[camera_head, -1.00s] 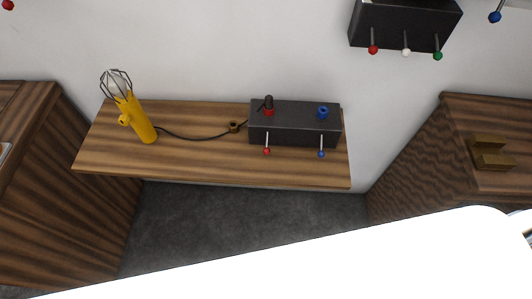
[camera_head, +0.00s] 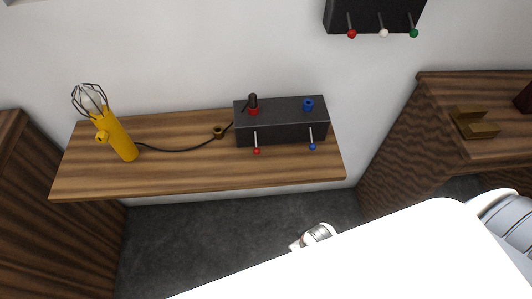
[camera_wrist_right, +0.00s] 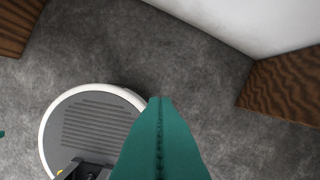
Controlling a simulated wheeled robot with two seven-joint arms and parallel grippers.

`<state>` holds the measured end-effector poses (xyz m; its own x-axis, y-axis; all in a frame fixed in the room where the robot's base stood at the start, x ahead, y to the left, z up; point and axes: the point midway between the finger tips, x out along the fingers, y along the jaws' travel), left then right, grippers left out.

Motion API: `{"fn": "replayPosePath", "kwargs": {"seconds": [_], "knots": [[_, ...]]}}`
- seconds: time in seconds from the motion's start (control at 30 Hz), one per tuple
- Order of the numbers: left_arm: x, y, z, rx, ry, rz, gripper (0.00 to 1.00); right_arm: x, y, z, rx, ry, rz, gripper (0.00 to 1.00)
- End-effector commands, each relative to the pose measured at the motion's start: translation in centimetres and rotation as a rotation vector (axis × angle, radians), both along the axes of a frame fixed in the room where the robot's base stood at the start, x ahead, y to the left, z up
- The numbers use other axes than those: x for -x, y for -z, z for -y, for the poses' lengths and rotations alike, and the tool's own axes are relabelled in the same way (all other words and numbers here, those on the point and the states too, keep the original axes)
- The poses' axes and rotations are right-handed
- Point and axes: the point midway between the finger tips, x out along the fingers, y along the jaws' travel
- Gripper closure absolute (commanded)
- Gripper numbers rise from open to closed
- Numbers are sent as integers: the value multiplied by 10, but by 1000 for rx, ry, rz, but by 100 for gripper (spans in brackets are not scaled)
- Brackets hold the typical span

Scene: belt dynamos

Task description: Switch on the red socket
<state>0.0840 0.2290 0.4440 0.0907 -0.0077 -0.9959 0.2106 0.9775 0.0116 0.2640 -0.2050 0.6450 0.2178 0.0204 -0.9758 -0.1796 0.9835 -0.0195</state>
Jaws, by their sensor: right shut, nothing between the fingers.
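A black box (camera_head: 282,124) sits on the wooden shelf. It has a red socket (camera_head: 253,112) holding a black plug (camera_head: 252,99), and an empty blue socket (camera_head: 308,105). Below the red socket is a lever with a red knob (camera_head: 256,151); below the blue one is a lever with a blue knob (camera_head: 312,147). Both levers hang at much the same angle. A yellow caged lamp (camera_head: 120,138) stands at the left, its bulb not visibly lit. In the right wrist view, my right gripper (camera_wrist_right: 160,102) has its teal fingers shut, empty, above grey floor.
A black cable runs from the lamp past a small brown ring (camera_head: 218,131) to the plug. A wall box (camera_head: 373,14) has red, white and green levers. Wooden cabinets stand left and right of the shelf (camera_head: 190,180); a brass-coloured block (camera_head: 474,123) lies on the right one.

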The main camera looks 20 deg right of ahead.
Motion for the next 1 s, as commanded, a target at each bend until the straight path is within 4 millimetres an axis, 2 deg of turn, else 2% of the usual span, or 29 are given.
{"fn": "replayPosePath", "kwargs": {"seconds": [0.1,0.27,0.4,0.5,0.73,0.87,1.0], "knots": [[0,11,6,8,2,0,64,-13,-40,-1,-11,14,37,100],[0,20,-2,-1,5,0,64,-25,-92,-2,-49,58,102,100],[0,28,-6,-7,4,0,64,-44,-135,-10,-174,162,227,100],[0,29,-6,-7,3,1,64,-61,-152,-19,-319,267,312,100],[0,31,-6,-7,2,1,64,-98,-174,-30,-708,540,429,100],[0,31,-6,-8,1,1,64,-119,-184,-24,-969,726,454,100],[0,31,-6,-8,1,1,64,-136,-195,-7,-1212,902,459,100]]}}
